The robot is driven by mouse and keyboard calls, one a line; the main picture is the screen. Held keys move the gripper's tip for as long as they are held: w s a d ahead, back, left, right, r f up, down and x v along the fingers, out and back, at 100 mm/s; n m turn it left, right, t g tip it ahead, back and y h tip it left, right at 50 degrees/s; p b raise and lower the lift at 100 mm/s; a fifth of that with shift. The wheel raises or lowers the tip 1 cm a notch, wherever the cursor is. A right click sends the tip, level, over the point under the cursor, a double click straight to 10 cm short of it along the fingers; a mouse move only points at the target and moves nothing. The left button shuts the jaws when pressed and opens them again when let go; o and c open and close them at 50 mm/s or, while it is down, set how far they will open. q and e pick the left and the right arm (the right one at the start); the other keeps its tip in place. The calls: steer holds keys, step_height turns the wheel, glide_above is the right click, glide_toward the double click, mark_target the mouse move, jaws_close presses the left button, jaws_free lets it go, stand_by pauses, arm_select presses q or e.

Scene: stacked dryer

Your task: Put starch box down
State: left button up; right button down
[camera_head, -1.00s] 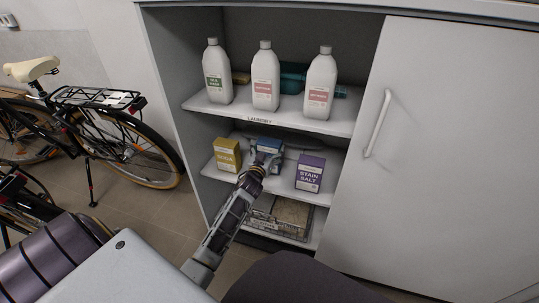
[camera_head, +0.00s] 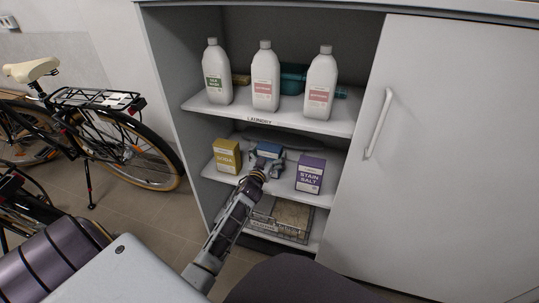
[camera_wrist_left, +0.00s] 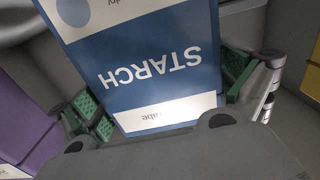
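The blue starch box (camera_head: 268,150) stands on the middle shelf between the yellow soda box (camera_head: 227,156) and the purple stain salt box (camera_head: 310,174). My left gripper (camera_head: 262,170) is in front of it and hides its lower part. In the left wrist view, the starch box (camera_wrist_left: 152,70) fills the middle, its lettering upside down. The green-padded fingers of my left gripper (camera_wrist_left: 165,95) are spread on both sides of the box and look open. Contact between box and shelf is hidden. My right gripper is not in view.
The upper shelf (camera_head: 240,112) holds three white bottles (camera_head: 265,77). A basket (camera_head: 281,219) sits on the bottom shelf. A sliding door (camera_head: 450,150) with a handle covers the cabinet's right side. A bicycle (camera_head: 110,130) stands at the left.

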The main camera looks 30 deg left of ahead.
arm_select(q)
steer(key=shift+r, duration=0.15)
steer(key=shift+p+v, duration=1.1)
steer(key=shift+v, duration=2.25)
steer(key=p+v, duration=0.1)
steer(key=v, duration=0.4)
steer(key=shift+s, duration=0.15)
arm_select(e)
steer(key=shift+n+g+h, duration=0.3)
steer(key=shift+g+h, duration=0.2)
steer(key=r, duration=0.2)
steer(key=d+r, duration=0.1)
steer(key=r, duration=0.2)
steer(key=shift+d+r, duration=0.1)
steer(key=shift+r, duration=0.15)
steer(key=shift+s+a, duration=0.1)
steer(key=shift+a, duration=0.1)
